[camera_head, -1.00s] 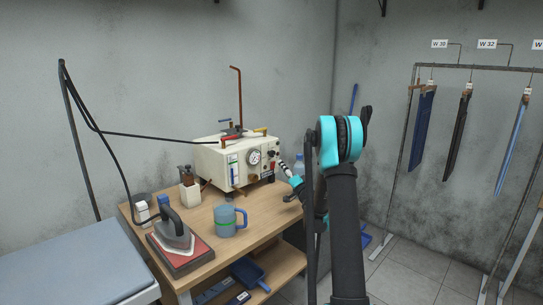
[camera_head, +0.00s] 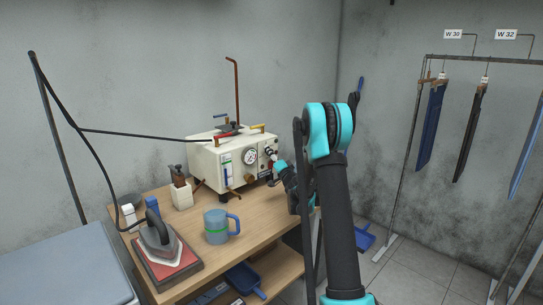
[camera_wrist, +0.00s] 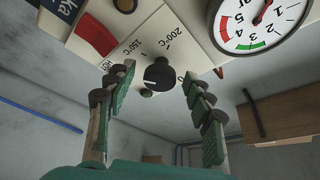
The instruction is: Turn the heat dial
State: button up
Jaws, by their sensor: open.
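The heat dial (camera_wrist: 158,74) is a small black round knob on the cream front panel of the boiler unit (camera_head: 205,160). In the wrist view it has 150°C and 200°C marks around it. My gripper (camera_wrist: 160,84) is open, with one green-padded finger on each side of the dial in that view. Gaps show between the fingers and the dial; I cannot tell whether the tips reach its depth. In the head view my gripper (camera_head: 274,160) is at the right part of the panel, and I cannot make out the dial clearly there.
A pressure gauge (camera_wrist: 262,20) and a red switch (camera_wrist: 95,35) sit near the dial. On the wooden table (camera_head: 250,228) are a blue mug (camera_head: 216,227) and an iron (camera_head: 158,240) on a red pad. A clothes rack (camera_head: 410,150) stands at right.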

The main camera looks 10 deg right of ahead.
jog(key=shift+c, duration=0.2)
jog(key=c, duration=1.1)
jog(key=shift+m, duration=0.5)
jog(key=m+g, duration=0.2)
jog(key=m, duration=0.3)
jog(key=m+g, duration=0.2)
jog(key=m, duration=0.3)
jog(key=r+m+g, duration=0.1)
jog(key=m+g, duration=0.1)
jog(key=m, duration=0.3)
jog(key=shift+d+m+g, duration=0.1)
jog(key=shift+m+g, duration=0.2)
jog(key=shift+m, duration=0.1)
